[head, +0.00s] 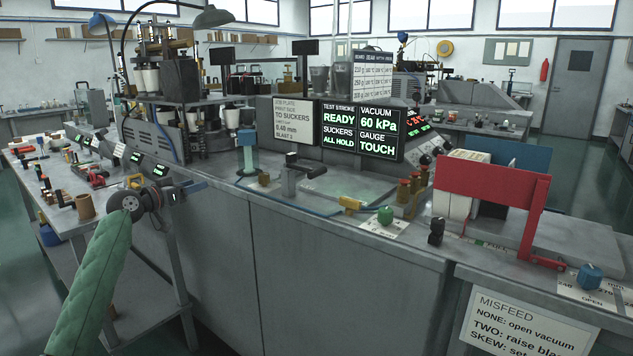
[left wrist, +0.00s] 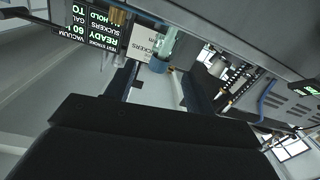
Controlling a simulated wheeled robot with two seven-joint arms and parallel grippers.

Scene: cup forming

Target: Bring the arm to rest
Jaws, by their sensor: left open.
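My left arm (head: 95,275), in a quilted green sleeve, comes in from the lower left of the head view. Its gripper (head: 188,191) is in front of the bench's front edge, near the left corner, with nothing seen in it. In the left wrist view the two dark fingers of the left gripper (left wrist: 155,85) stand apart with an empty gap between them. That view is tilted, nearly upside down. My right arm and right gripper do not show.
The grey bench (head: 330,225) runs across the middle, with a display (head: 361,130) reading READY. A blue-and-teal cylinder (head: 247,155) and a dark-handled lever (head: 296,170) stand on it. A side table (head: 45,180) at left holds small parts. A red guard (head: 490,190) stands at right.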

